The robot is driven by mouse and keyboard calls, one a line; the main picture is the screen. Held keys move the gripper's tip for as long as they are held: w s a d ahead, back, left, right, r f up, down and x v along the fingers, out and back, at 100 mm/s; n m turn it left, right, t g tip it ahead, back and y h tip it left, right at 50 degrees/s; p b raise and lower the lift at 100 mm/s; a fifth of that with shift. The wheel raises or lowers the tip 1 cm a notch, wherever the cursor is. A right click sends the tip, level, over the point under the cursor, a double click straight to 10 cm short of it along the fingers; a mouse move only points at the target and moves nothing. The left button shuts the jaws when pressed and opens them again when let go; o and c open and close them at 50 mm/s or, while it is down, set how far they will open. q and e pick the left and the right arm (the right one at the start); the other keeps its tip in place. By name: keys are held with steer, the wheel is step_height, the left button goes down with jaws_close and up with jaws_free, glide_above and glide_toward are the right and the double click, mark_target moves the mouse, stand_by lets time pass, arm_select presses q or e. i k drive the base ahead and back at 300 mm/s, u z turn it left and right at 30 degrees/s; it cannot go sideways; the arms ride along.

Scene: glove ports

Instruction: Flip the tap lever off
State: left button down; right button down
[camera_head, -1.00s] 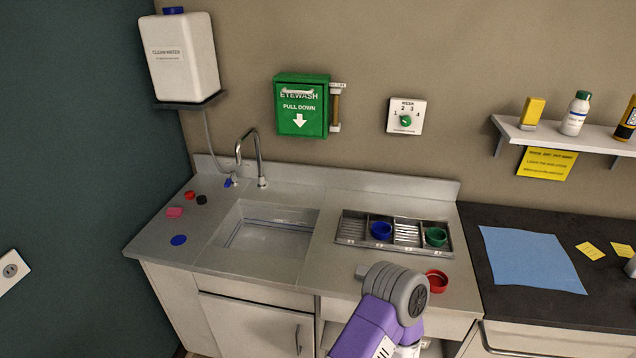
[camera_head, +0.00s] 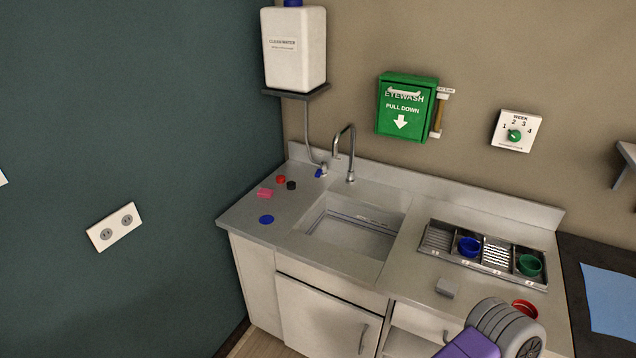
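The tap (camera_head: 347,152) is a curved metal spout standing behind the sink basin (camera_head: 350,232). A small blue lever (camera_head: 319,173) sits at the foot of the thin pipe just left of the spout. It is too small to tell its exact angle. No water stream is visible at the spout. A purple and grey part of my arm shows at the lower right, well right of the lever and in front of the counter. Neither gripper's fingers show in this view.
A white water tank (camera_head: 296,48) sits on a wall shelf above the tap. A pink block (camera_head: 265,193), a red cap (camera_head: 281,179), a black cap (camera_head: 291,185) and a blue disc (camera_head: 266,219) lie left of the sink. A tray (camera_head: 436,239) with blue and green cups stands right.

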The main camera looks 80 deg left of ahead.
mark_target(319, 172)
steer(key=k, duration=1.2)
steer(key=u, duration=2.25)
steer(key=i, duration=0.5)
steer(key=z, duration=0.05)
